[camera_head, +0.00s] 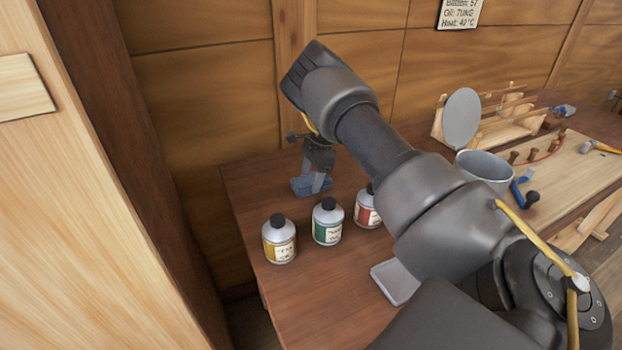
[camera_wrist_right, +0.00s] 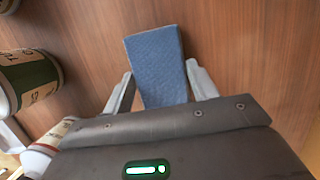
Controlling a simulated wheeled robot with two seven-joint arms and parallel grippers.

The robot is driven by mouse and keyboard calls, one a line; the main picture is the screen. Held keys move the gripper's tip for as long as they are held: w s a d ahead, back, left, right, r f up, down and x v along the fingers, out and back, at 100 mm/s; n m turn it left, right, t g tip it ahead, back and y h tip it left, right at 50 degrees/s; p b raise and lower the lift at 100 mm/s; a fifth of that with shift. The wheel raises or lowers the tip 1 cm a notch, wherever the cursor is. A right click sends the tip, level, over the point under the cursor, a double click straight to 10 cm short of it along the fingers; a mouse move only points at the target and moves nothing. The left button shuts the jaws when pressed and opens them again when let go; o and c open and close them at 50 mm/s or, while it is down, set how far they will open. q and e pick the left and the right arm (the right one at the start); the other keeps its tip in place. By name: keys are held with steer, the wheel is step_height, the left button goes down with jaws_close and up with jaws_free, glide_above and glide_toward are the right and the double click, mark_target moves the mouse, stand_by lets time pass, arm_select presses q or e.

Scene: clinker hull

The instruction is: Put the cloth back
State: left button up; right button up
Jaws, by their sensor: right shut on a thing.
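The cloth (camera_head: 303,187) is a blue folded piece low over the wooden table, near its back left corner. It also shows in the right wrist view as a blue rectangle (camera_wrist_right: 157,62) between the fingers. My right gripper (camera_head: 317,184) is shut on the cloth, one finger on each side of it. Whether the cloth touches the table top, I cannot tell. The gripper also shows in the right wrist view (camera_wrist_right: 160,85). My left gripper is in neither view.
Bottles with yellow (camera_head: 279,241), green (camera_head: 327,222) and red (camera_head: 367,208) labels stand in front of the cloth. A grey tray (camera_head: 397,282) lies nearer the front. A grey pot (camera_head: 484,170) stands to the right. A wooden wall rises behind the table, and a pale panel (camera_head: 70,200) stands left.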

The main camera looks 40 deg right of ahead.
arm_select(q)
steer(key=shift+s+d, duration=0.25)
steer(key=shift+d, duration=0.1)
arm_select(e)
steer(key=o, duration=0.9)
steer(key=shift+f, duration=0.1)
steer(key=shift+r+p, duration=0.3)
steer(key=shift+r, duration=0.05)
arm_select(q)
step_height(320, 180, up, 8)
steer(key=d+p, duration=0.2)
steer(key=p, duration=0.5)
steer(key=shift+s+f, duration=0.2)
arm_select(e)
steer(key=v, duration=1.1)
steer(key=shift+d+r, duration=0.2)
steer(key=shift+r, duration=0.05)
